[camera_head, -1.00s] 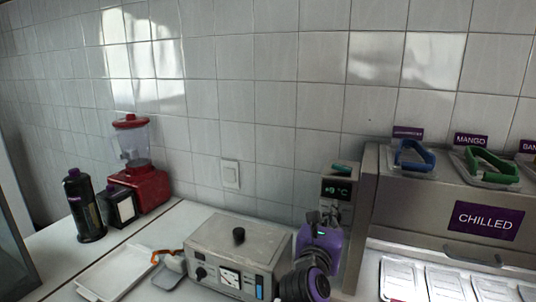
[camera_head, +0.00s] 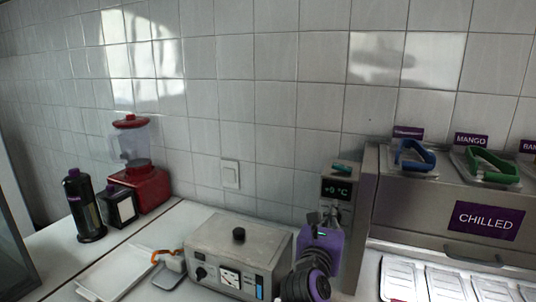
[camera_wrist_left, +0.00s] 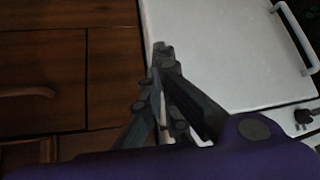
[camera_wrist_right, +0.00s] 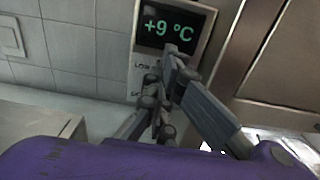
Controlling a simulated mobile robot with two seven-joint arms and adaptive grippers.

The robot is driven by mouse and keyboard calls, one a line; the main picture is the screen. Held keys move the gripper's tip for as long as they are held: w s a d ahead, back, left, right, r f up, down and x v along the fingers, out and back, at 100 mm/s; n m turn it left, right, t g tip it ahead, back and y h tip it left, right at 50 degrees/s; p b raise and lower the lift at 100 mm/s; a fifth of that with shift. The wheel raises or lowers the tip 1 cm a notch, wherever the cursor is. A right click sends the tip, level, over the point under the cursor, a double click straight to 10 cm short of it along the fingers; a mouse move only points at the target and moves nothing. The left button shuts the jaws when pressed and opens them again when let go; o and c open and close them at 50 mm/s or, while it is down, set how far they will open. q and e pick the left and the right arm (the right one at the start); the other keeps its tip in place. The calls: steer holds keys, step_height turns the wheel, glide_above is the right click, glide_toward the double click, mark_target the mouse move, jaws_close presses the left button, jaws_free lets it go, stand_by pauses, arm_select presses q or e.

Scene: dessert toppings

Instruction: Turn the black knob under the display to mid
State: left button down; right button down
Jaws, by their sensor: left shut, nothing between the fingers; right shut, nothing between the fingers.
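The display (camera_head: 338,190) is a small black screen reading +9 °C in green, on a grey upright panel left of the chilled counter. It also shows in the right wrist view (camera_wrist_right: 174,27), with partly covered lettering below it. The black knob cannot be made out; my gripper covers the part of the panel under the display. My right gripper (camera_wrist_right: 172,52) is shut and empty, its tips in front of the panel just below the screen. It also shows in the head view (camera_head: 322,216). Whether it touches the knob is hidden. My left gripper (camera_wrist_left: 163,48) is shut and empty, away from the panel.
A grey control box (camera_head: 238,262) with a dial and gauge stands left of my right gripper. The chilled counter (camera_head: 425,218) rises close on the right. A red blender (camera_head: 140,172), a dark bottle (camera_head: 84,207) and a white tray (camera_head: 115,272) are farther left.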

steer(key=shift+f, duration=0.3)
arm_select(q)
steer(key=shift+w+d+r+p, duration=0.25)
steer(key=shift+w+r+p, duration=0.05)
steer(key=shift+r+p, duration=0.25)
steer(key=shift+w+d+r+p, duration=0.2)
steer(key=shift+w+r+p, duration=0.05)
steer(key=shift+r+p, duration=0.25)
arm_select(e)
steer(key=shift+s+d+f, duration=0.1)
steer(key=shift+d, duration=0.55)
